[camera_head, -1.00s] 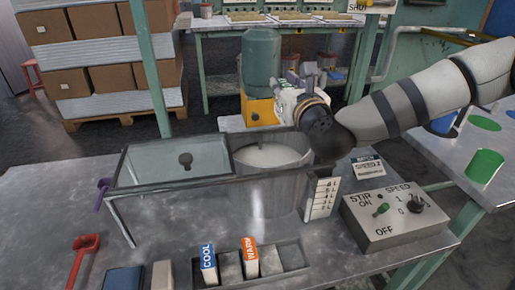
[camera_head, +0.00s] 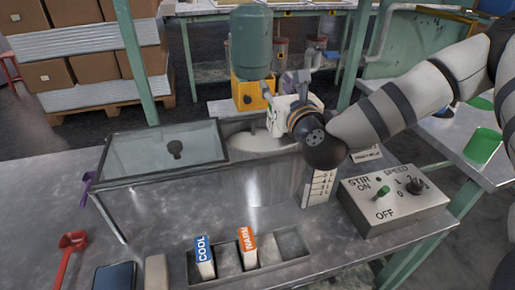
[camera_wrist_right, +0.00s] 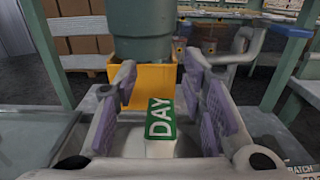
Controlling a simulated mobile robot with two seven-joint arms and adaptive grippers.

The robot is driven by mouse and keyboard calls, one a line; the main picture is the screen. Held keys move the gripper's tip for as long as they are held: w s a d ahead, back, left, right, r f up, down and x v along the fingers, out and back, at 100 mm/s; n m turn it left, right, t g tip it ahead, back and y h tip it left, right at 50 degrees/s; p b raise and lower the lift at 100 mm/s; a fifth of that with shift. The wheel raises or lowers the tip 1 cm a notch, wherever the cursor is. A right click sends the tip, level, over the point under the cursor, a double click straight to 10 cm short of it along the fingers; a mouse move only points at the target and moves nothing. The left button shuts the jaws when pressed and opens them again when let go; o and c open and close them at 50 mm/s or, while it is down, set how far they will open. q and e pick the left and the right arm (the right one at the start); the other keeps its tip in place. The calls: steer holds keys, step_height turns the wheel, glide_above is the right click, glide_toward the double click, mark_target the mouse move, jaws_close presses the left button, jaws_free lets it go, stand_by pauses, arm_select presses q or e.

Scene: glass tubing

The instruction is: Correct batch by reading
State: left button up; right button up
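My right gripper (camera_head: 280,104) is over the back of the metal vat (camera_head: 272,178), which holds white liquid (camera_head: 258,144). In the right wrist view, its purple-padded fingers (camera_wrist_right: 160,95) are on either side of a green-and-white block (camera_wrist_right: 161,122) marked DAY; it appears held, though pad contact is unclear. A blue COOL block (camera_head: 203,254) and an orange WARM block (camera_head: 247,246) stand in a slotted tray (camera_head: 285,240) with empty slots. My left gripper is out of view.
A glass lid (camera_head: 165,148) covers the frame's left part. A level scale (camera_head: 318,188) stands at the vat's right, with a partly hidden card (camera_head: 367,154) behind. A red scoop (camera_head: 70,255) lies at left. A green motor (camera_head: 250,43) on a yellow box (camera_head: 252,93) stands behind.

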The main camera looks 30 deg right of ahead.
steer(key=v, duration=0.7)
steer(key=shift+s, duration=0.25)
